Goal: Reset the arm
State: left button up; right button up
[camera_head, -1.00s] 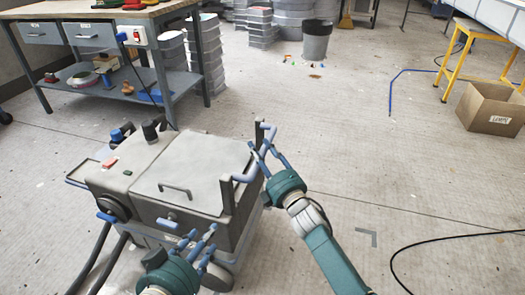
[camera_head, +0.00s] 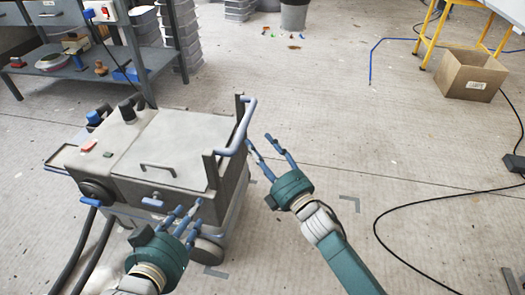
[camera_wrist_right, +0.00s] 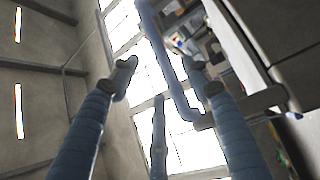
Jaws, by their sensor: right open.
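My right gripper (camera_head: 260,140) is open and empty, just to the right of the blue push handle (camera_head: 246,125) of a grey wheeled machine (camera_head: 165,145). In the head view a small gap shows between its fingers and the handle. In the right wrist view the right gripper's fingers (camera_wrist_right: 160,80) stand apart, and the blue handle (camera_wrist_right: 180,90) crosses the picture between and beyond them. My left gripper (camera_head: 186,215) is in front of the machine's lower front side, with its fingers spread and nothing seen in them. Part of the machine's base is hidden behind it.
A workbench (camera_head: 110,60) with a lower shelf stands at the back left, beside stacked grey tubs (camera_head: 182,40). A grey bin (camera_head: 294,15) is at the back. A cardboard box (camera_head: 468,75) and a black cable (camera_head: 400,205) lie to the right. The middle floor is clear.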

jog(key=shift+s+d, duration=0.25)
jog(key=shift+s, duration=0.3)
